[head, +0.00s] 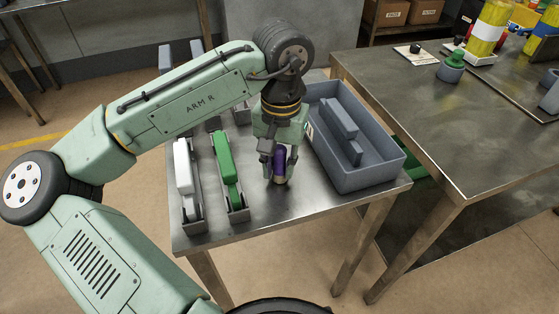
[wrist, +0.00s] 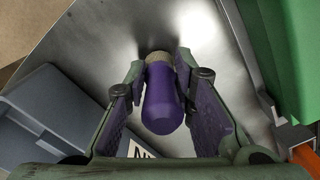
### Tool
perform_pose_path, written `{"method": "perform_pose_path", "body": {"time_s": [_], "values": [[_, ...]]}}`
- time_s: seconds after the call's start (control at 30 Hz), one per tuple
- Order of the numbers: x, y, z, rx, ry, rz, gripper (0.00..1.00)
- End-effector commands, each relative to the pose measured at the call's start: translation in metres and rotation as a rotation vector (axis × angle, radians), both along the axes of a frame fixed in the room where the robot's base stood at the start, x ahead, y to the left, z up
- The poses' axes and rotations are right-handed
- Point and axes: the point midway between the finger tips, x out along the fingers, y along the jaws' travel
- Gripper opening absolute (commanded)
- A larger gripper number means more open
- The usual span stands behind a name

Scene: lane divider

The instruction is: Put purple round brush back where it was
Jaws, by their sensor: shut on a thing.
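My gripper (head: 278,165) is shut on the purple round brush (head: 280,160), holding it upright with its tan bristle end down, at or just above the steel table top. I cannot tell whether the bristles touch the table. In the wrist view the purple brush (wrist: 162,97) sits between the two fingers of my gripper (wrist: 160,85). The brush is between the green brush (head: 224,158) in its grey holder on the left and the blue-grey bin (head: 375,176) on the right.
A white brush (head: 183,165) stands in another grey holder at the far left. The bin holds grey blocks (head: 340,118). The steel table (head: 290,212) is bare in front of my gripper. A second table (head: 430,120) with bottles stands at right.

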Motion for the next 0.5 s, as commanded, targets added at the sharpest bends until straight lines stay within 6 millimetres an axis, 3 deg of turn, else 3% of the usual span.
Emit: {"method": "perform_pose_path", "body": {"time_s": [0.27, 0.3, 0.5], "values": [[0.0002, -0.0002, -0.0022, -0.001, -0.001, 0.0, 0.0], [0.0003, -0.0001, -0.0022, -0.001, -0.001, 0.0, 0.24], [0.0003, -0.0001, -0.0017, 0.0, -0.001, 0.0, 0.38]]}}
